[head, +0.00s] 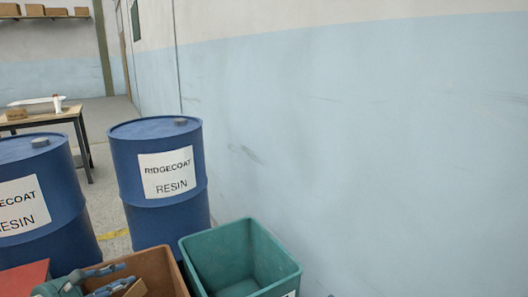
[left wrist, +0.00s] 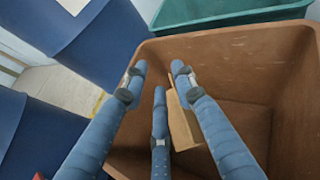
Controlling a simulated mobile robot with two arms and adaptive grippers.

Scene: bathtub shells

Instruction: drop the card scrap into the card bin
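A tan card scrap (left wrist: 183,122) is inside the brown bin (left wrist: 285,95) in the left wrist view, partly covered by one of my fingers. Its edge also shows in the head view (head: 137,289), at the bottom. My left gripper (left wrist: 158,80) has its blue fingers spread apart over the brown bin, with the scrap below and beside them. In the head view the left gripper (head: 118,277) reaches over the bin's left side. I cannot read any label on the brown bin (head: 160,262). My right gripper is not in view.
A teal bin (head: 246,238) stands right of the brown one and looks empty. Two blue resin drums (head: 155,140) stand behind. A red surface (head: 24,276) is at the lower left. A table (head: 60,116) is farther back, and a wall closes the right side.

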